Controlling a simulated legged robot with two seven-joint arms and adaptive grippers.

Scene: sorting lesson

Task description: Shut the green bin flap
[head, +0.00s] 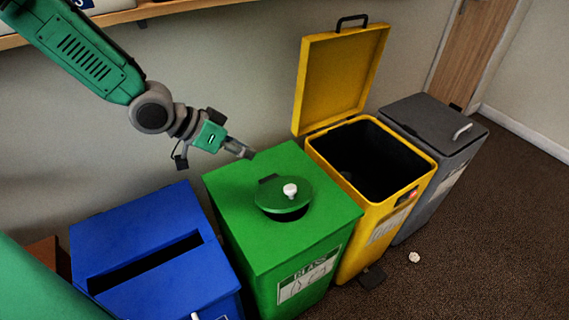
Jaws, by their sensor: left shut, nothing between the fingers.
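The green bin (235,233) stands in the middle of a row of bins, with a label on its front. Its round green flap (268,196) has a white knob (290,190) and a dark hinge at the back left. A dark crescent of the opening shows under the flap's front edge, so the flap looks slightly raised there. My left gripper (247,153) is shut and empty, above and behind the green bin's back edge, apart from the flap. My right gripper is not in view.
A blue bin (183,215) with a slot stands left of the green bin. A yellow bin (431,177) stands to the right with its lid (342,75) upright. Beyond it is a closed grey bin (420,112). A crumpled white scrap (414,257) lies on the carpet.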

